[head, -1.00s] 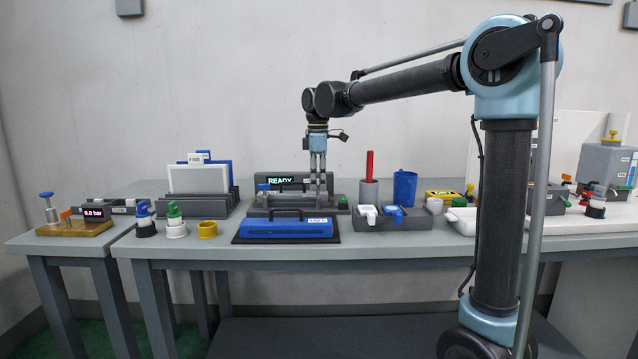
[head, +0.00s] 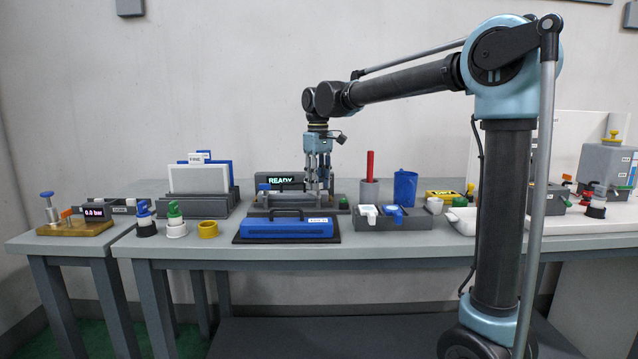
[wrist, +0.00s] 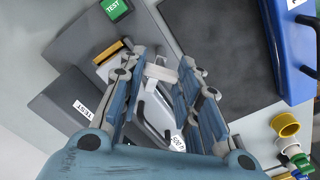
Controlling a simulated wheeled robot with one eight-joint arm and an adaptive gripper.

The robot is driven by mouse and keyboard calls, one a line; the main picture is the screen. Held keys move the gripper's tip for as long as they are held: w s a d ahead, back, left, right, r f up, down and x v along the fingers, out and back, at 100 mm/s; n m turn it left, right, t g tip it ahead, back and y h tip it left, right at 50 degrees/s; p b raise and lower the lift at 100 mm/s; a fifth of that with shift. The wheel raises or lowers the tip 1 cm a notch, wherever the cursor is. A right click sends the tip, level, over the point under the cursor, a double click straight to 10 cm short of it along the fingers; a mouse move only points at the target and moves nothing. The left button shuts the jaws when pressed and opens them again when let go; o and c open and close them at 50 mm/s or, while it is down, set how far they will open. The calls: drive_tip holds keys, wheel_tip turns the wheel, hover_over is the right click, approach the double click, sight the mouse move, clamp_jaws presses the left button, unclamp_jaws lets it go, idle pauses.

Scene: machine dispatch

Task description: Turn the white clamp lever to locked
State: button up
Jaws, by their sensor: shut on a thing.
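The white clamp lever (wrist: 160,73) shows between the fingertips of my gripper (wrist: 166,62) in the wrist view. The fingers are shut on it. In the head view my gripper (head: 319,188) points down at the grey test machine, in front of its dark display (head: 280,181) reading READY. There the lever is hidden or too small to make out. A pale metal part with a label (wrist: 178,143) lies below the fingers in the wrist view. I cannot read the lever's lock position.
A green TEST button (wrist: 115,8) sits beside the clamp, on the machine's right in the head view (head: 343,204). A blue case (head: 287,228) lies on a dark mat in front. A grey holder with a red rod (head: 370,165) and a blue cup (head: 405,188) stand to the right.

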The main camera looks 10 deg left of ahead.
drive_tip(key=m, duration=0.4)
drive_tip(key=shift+w+m, duration=0.1)
drive_tip(key=shift+m, duration=2.2)
drive_tip(key=shift+c, duration=0.3)
